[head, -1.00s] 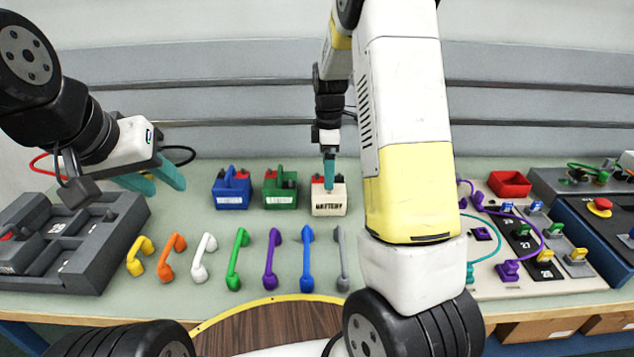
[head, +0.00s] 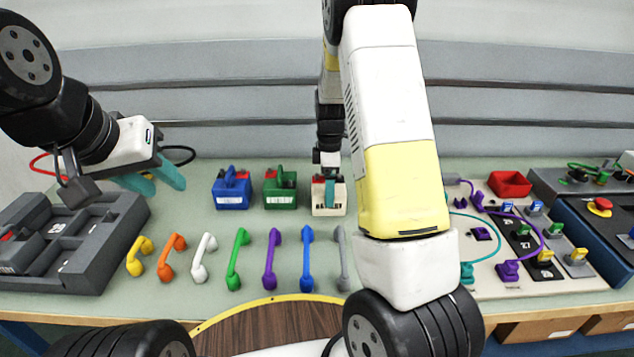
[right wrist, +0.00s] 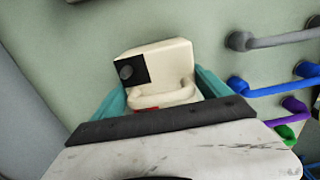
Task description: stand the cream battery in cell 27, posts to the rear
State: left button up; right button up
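The cream battery (head: 336,208) stands on the green bench, right of the green battery. In the right wrist view the cream battery (right wrist: 155,62) shows its cream handle, a black patch with a dark round post, and a bit of red. My right gripper (head: 328,205) is lowered over it. Its teal fingers (right wrist: 160,90) are spread on either side of the handle, with gaps to it. The grey cell tray (head: 95,245) lies at the left; its small number labels are hard to read. My left gripper (head: 162,188) is open and empty above the tray's right rear.
The blue battery (head: 231,190) and green battery (head: 280,190) stand left of the cream one. Several coloured handsets, including a purple one (head: 270,258), lie in front. A red bin (head: 510,184) and a panel with cords (head: 485,275) are at the right.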

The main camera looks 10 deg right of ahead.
jog(key=c, duration=0.7)
jog(key=shift+w+r, duration=0.1)
jog(key=shift+r, duration=0.35)
notch_tip(320, 180, up, 8)
jog(key=shift+r, duration=0.65)
